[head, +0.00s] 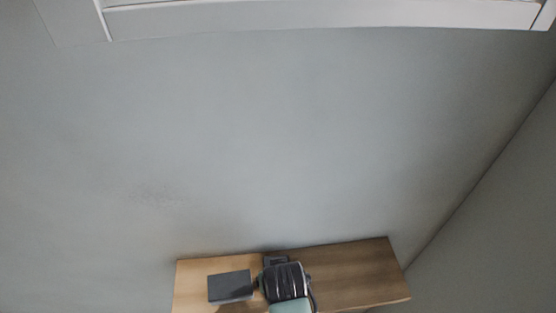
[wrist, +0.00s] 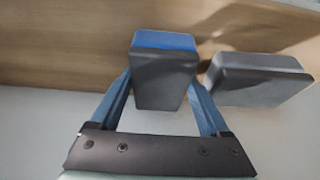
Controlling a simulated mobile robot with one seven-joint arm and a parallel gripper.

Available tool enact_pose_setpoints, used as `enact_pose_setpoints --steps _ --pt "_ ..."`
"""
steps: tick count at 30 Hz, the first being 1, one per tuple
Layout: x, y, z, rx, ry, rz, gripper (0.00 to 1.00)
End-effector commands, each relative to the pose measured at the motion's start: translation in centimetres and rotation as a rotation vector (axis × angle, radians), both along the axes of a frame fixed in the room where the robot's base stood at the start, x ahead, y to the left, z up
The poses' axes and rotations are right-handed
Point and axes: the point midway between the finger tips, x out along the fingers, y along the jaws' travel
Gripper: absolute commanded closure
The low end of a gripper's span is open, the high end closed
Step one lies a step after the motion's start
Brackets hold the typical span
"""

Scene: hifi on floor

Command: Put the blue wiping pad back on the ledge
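The blue wiping pad (wrist: 165,41) shows in the wrist view as a block with a blue layer at its far end and a dark grey body. My gripper (wrist: 161,80) has its two blue fingers against the pad's left and right sides and holds it. In the head view my gripper (head: 277,267) is over the ledge (head: 345,270), a wooden shelf at the bottom. Only a dark end of the pad shows past it there. I cannot tell whether the pad touches the ledge.
A grey block (head: 230,287) lies on the ledge just left of my gripper in the head view; it shows at the right in the wrist view (wrist: 262,80), close to the pad. The ledge's right part is bare. A side wall (head: 500,230) stands at the right.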

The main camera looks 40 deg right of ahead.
Motion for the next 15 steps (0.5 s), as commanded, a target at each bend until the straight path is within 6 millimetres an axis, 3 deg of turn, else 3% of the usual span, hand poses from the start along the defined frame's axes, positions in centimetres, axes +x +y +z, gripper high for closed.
enact_pose_setpoints --steps 1,3,15 --pt "0.0 0.0 0.0 0.000 0.000 0.000 0.09" --pt "0.0 0.0 0.0 0.000 0.000 0.000 0.00" --pt "-0.2 0.2 1.2 -0.001 -0.002 0.000 0.00"
